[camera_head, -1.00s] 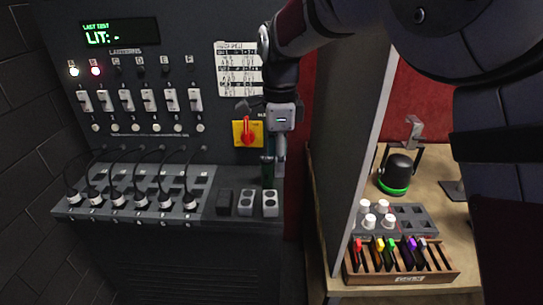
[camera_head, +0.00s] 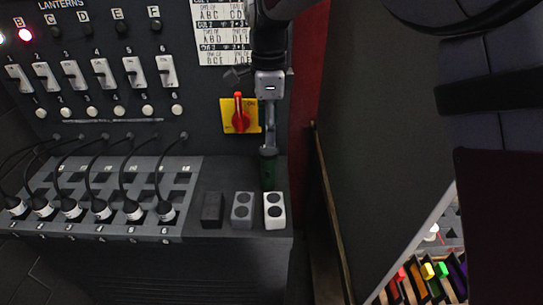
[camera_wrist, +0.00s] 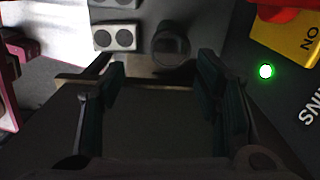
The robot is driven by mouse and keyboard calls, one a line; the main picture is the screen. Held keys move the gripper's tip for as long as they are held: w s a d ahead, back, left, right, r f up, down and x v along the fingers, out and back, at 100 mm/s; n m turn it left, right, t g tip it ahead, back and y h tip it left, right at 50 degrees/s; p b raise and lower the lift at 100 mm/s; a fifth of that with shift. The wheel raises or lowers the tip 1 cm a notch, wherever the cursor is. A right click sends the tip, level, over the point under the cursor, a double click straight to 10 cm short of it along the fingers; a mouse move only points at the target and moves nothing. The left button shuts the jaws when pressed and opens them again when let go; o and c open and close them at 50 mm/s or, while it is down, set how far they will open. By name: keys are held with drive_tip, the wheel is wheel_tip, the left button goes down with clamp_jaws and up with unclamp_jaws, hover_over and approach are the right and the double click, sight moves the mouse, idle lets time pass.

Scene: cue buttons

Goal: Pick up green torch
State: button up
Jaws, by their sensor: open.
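The green torch (camera_head: 268,171) appears as a dark green upright cylinder on the ledge of the dark panel, behind the two-button boxes. In the wrist view, a dark round-topped cylinder (camera_wrist: 172,45), likely the same torch, is just beyond my fingertips and slightly right of centre. My gripper (camera_head: 268,150) is directly above the torch in the head view. In the wrist view my gripper (camera_wrist: 162,72) is open, with its fingers wide apart and nothing held. The torch's lower part is hidden in the wrist view.
A light two-button box (camera_head: 275,211), a grey one (camera_head: 242,210) and a black block (camera_head: 212,210) stand close in front. A red rotary switch (camera_head: 238,114) is on the panel. Corded plugs (camera_head: 102,210) line the left. A dark partition (camera_head: 370,150) is at right.

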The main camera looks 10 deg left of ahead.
sight(268, 170)
drive_tip(key=shift+w+a+f+b, duration=0.2)
drive_tip(key=shift+w+f+b, duration=0.1)
drive_tip(key=shift+w+f, duration=0.5)
drive_tip(key=f+p, duration=0.1)
drive_tip(key=f, duration=0.5)
drive_tip(key=f+p, duration=0.1)
drive_tip(key=f, duration=0.6)
drive_tip(key=shift+s+a+f, duration=0.1)
drive_tip(key=shift+s+f, duration=0.05)
drive_tip(key=shift+s, duration=0.05)
drive_tip(key=shift+c, duration=0.4)
clamp_jaws()
